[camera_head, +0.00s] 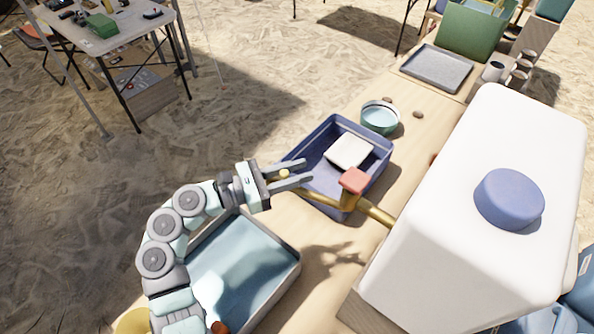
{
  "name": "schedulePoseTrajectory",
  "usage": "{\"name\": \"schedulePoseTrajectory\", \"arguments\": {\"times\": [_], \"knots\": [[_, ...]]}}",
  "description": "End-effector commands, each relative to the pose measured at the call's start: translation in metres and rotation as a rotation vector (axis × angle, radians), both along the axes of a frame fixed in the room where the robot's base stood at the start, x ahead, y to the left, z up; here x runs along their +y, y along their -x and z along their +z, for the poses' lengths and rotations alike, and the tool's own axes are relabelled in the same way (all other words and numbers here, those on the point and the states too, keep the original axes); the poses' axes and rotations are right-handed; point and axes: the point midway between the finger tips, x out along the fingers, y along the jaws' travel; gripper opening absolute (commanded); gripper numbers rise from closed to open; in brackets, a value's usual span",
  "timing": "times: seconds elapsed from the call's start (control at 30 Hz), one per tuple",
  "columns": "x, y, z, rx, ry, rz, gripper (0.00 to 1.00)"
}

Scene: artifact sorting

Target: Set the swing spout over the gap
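The brass swing spout (319,198) reaches left from a tap with a red square handle (354,180) on the white water container (480,190). It runs over the near-left edge of the blue-purple basin (376,177), and its round tip lies at the gripper. My gripper (307,170) comes in from the left with its two fingers apart. The spout's tip shows between the fingers near their base; contact cannot be told. The gap between the basin and the pale-blue tray (291,262) is bare wooden bench (310,232).
A white block (350,150) sits in the basin. A round teal bowl (380,117) stands just beyond it, with small brown stones nearby. A grey tray (437,68), mugs (495,70) and a green box (470,30) are farther back. The white container crowds the right side.

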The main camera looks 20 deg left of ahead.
Motion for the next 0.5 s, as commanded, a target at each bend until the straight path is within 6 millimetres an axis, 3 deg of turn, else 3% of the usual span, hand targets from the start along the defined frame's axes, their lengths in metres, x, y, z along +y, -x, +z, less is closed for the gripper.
{"name": "schedulePoseTrajectory", "arguments": {"times": [0.3, 0.5], "knots": [[0.0, 0.0001, -0.0001, 0.0, 0.0, 0.0, 0.0], [0.0001, 0.0001, 0.0, 0.0, 0.0, 0.0, 0.0]]}}
